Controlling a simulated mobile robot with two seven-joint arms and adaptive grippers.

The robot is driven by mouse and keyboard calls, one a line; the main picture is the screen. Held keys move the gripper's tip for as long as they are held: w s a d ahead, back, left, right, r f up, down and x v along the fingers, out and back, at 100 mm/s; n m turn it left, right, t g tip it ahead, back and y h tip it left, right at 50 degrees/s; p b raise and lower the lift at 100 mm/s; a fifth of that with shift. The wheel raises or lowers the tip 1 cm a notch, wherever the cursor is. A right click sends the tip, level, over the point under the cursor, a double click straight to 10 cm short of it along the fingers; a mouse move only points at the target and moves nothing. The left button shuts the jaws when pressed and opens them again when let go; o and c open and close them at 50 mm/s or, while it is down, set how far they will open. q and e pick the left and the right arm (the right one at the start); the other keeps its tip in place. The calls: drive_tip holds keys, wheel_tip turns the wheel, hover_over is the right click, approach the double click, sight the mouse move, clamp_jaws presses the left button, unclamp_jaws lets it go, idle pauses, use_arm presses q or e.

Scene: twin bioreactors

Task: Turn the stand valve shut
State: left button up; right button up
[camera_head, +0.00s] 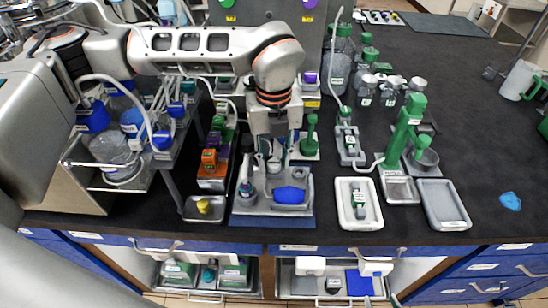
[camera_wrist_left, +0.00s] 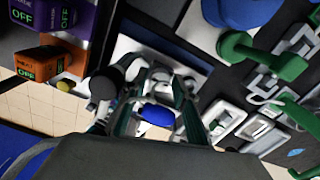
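A small grey block with a green valve body (camera_head: 351,143) stands at mid-table, with a clear tube running from it; I cannot tell whether it is the stand valve or how its handle is set. A tall green stand (camera_head: 408,128) is to its right. A green upright piece on a pale base (camera_head: 310,137) is to its left, and shows in the left wrist view (camera_wrist_left: 262,55). My left gripper (camera_head: 275,145) points down over a grey holder with a blue pad (camera_head: 289,195). In the left wrist view its fingers (camera_wrist_left: 157,112) are apart. My right gripper is not in view.
Orange and purple boxes (camera_head: 211,162) stand left of the gripper. A rack with blue-capped bottles (camera_head: 115,150) is further left. White and grey trays (camera_head: 443,205) lie front right. Bottles (camera_head: 365,90) crowd the back.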

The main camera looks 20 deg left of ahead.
use_arm(q)
clamp_jaws()
